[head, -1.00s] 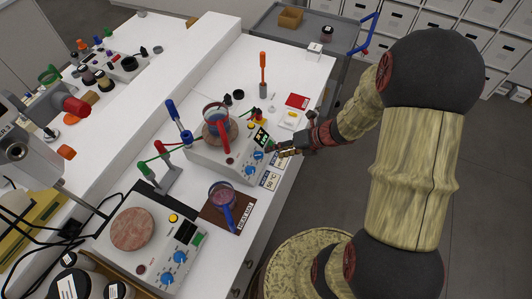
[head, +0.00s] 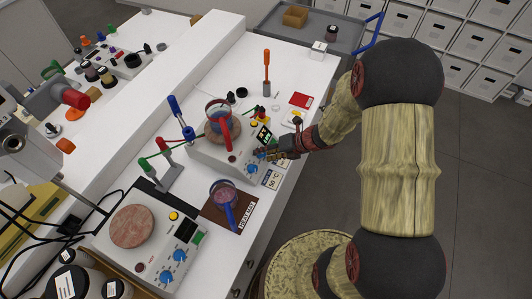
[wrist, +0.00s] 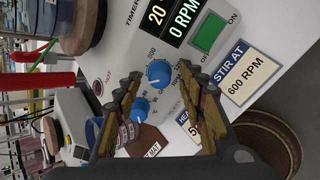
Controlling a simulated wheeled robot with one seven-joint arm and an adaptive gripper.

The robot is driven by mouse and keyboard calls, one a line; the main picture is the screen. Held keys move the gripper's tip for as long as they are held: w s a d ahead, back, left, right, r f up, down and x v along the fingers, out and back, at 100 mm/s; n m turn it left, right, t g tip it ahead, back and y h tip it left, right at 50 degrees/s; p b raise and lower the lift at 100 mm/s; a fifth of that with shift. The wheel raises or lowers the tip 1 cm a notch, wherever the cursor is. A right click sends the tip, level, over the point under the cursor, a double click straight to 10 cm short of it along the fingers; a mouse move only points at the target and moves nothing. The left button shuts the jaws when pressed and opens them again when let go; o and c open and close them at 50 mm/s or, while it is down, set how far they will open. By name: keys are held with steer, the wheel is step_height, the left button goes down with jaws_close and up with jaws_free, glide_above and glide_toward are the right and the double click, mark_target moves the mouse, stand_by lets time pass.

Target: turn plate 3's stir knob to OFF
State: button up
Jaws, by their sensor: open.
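A white hotplate (head: 215,155) in the middle of the bench carries a beaker (head: 217,112) on its round top. I see no plate number on it. Its front panel also shows in the wrist view, with two blue knobs, a display (wrist: 170,20) reading 20 and 0 RPM, and a green switch (wrist: 208,33) marked ON. The upper blue knob (wrist: 158,73) appears between my open fingertips in the wrist view. The lower blue knob (wrist: 140,108) is partly behind the left finger. My gripper (head: 264,154) is open at the panel's front; contact with a knob cannot be told.
A second hotplate (head: 180,238) with a bare round top stands at front left. A blue-handled cup (head: 223,193) sits on a brown mat between them. Cards (wrist: 245,75), one reading STIR AT 600 RPM, lie before the panel.

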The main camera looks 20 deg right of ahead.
steer(key=shift+c, duration=0.5)
jaws_close()
steer(key=n+b, duration=0.2)
steer(key=n, duration=0.2)
steer(key=shift+f+n+b, duration=0.1)
steer(key=shift+n+b, duration=0.3)
steer(key=n+b, duration=0.2)
steer(key=n, duration=0.1)
steer(key=shift+n+h+b, duration=0.3)
steer(key=shift+b, duration=0.1)
steer(key=n+b, duration=0.4)
steer(key=shift+f, duration=0.1)
steer(key=n+b, duration=0.3)
steer(key=shift+t+h, duration=0.3)
steer(key=shift+r+n+b, duration=0.2)
steer(key=shift+n+b, duration=0.15)
steer(key=shift+n, duration=0.15)
